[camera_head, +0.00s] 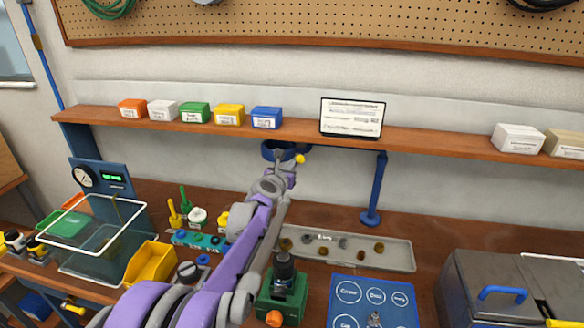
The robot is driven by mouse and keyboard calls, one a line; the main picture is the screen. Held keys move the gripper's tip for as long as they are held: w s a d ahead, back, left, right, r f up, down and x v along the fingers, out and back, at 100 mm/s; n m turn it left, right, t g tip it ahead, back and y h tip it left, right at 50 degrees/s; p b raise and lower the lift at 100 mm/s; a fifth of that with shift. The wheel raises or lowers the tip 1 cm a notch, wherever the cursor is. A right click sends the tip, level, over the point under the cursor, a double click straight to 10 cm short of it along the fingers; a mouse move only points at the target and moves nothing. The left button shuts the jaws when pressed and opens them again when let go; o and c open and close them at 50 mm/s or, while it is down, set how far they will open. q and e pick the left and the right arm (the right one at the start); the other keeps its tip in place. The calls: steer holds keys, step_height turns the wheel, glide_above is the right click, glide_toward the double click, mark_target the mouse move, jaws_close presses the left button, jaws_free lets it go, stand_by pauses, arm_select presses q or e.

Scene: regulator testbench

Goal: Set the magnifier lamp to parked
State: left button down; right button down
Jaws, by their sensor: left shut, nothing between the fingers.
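The magnifier lamp has a blue post (374,190) on a round base at the back of the bench. Its thin arm runs left just under the shelf to a dark blue ring head (267,150). My right gripper is not in view.
The wooden shelf (448,146) above carries coloured boxes and a framed sheet (352,117). Below are a grey tray (398,254) of small parts, a blue panel (345,311), a grey metal case (470,285) and a clear tank (98,238).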

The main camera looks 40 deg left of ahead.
arm_select(q)
steer(key=shift+a+v, duration=0.4)
steer(key=shift+v, duration=5.55)
steer(key=s+d+f+m+g+h, duration=0.1)
steer(key=s+d+f+m+h, duration=0.15)
steer(key=d+m, duration=0.45)
steer(key=s+d+f+m+g+h, duration=0.1)
steer(key=s+d+f+m+h, duration=0.15)
steer(key=d+m, duration=0.4)
steer(key=s+d+f+m+g+h, duration=0.1)
steer(key=s+d+f+m, duration=0.1)
steer(key=d+f+m, duration=0.35)
steer(key=s+d+f+m+g, duration=0.3)
steer(key=s+d+f+m, duration=0.1)
steer(key=s+m, duration=0.4)
steer(key=s+d+f+m+g, duration=0.3)
steer(key=s+f+m, duration=0.3)
steer(key=m, duration=0.6)
steer(key=s+d, duration=0.1)
steer(key=s, duration=0.1)
steer(key=shift+s+d+f+m+y, duration=0.3)
steer(key=shift+d+f+m+y, duration=0.05)
steer(key=shift+d+m+y, duration=0.05)
